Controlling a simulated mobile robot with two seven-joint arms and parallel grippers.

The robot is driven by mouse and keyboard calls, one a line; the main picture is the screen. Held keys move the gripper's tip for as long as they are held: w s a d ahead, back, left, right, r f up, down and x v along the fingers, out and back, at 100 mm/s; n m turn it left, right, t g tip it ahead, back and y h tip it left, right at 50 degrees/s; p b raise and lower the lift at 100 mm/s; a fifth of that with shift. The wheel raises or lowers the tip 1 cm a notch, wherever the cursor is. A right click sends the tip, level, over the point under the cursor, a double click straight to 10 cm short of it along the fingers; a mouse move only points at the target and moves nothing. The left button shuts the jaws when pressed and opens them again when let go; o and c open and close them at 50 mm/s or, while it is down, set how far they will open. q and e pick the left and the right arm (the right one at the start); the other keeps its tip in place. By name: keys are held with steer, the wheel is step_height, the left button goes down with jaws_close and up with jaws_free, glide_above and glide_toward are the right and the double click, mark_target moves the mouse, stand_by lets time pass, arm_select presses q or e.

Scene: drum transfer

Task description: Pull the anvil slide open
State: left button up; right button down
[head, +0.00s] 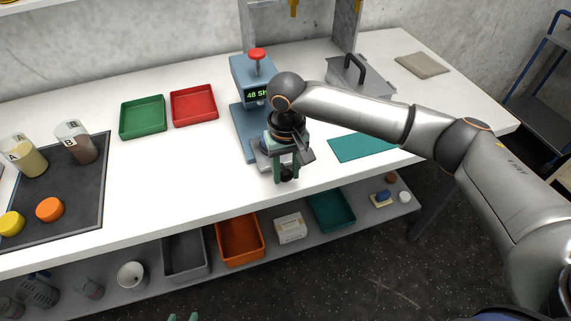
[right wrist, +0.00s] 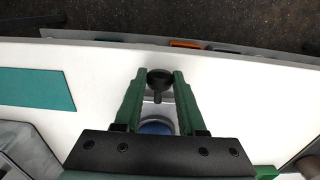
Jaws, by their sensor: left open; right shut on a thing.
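The blue-grey hardness tester (head: 246,122) stands on the white bench, with a red knob on top and a small display. Its anvil slide (head: 262,160) shows as a pale plate low at the front, mostly hidden by my right gripper (head: 287,176). In the right wrist view, the green fingers of my right gripper (right wrist: 159,78) are shut on the slide's dark knob (right wrist: 158,88). A blue round part (right wrist: 157,127) shows behind the knob between the fingers. Only the green fingertips of my left gripper (head: 183,317) show at the bottom edge, apart and empty.
Green (head: 143,117) and red (head: 194,105) trays lie left of the tester. A teal mat (head: 362,147) lies to its right, under my right arm. Jars A and B stand on a dark mat (head: 70,195). The lower shelf holds bins, including an orange one (head: 239,239).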

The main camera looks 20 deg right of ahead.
steer(key=shift+s, duration=0.15)
steer(key=c, duration=0.5)
jaws_free()
step_height(320, 180, up, 12)
steer(key=shift+r, duration=0.25)
